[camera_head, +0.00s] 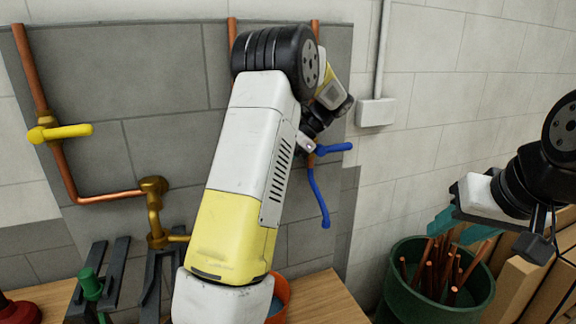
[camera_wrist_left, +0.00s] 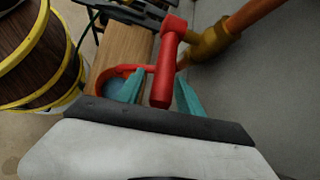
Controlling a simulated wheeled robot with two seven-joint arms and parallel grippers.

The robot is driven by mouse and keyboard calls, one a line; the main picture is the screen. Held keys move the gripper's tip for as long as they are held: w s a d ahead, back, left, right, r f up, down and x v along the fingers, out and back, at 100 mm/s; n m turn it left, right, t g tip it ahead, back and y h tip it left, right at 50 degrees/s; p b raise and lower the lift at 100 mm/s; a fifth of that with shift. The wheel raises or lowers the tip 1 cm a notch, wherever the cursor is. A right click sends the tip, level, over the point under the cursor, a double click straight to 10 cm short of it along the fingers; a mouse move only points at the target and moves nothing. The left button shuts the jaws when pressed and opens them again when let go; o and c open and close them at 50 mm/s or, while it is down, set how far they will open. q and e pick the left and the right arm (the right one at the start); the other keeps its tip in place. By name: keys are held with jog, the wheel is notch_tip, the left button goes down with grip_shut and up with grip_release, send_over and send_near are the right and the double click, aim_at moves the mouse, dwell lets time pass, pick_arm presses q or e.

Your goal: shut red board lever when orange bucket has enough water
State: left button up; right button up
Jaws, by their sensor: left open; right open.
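In the left wrist view the red lever (camera_wrist_left: 160,88) lies between the two teal fingers of my left gripper (camera_wrist_left: 160,80), which is open. Whether a finger touches it, I cannot tell. The orange bucket (camera_wrist_left: 103,80) stands below, with grey-blue water (camera_wrist_left: 117,87) in it; its fill level is hard to judge. In the head view the bucket (camera_head: 284,291) is mostly hidden behind my left arm, and the red lever is hidden too. My right gripper (camera_head: 455,232) is open and empty at the right.
A blue lever (camera_head: 332,148) and a yellow lever (camera_head: 62,132) sit on wall pipes. A brass tap (camera_head: 155,211) is at left. A green bin (camera_head: 398,291) of copper pipes stands below my right gripper. A yellow-hooped barrel (camera_wrist_left: 40,55) is near my left gripper.

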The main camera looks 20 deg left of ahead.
pick_arm(q)
jog(key=v, duration=0.8)
jog(key=shift+f, duration=0.1)
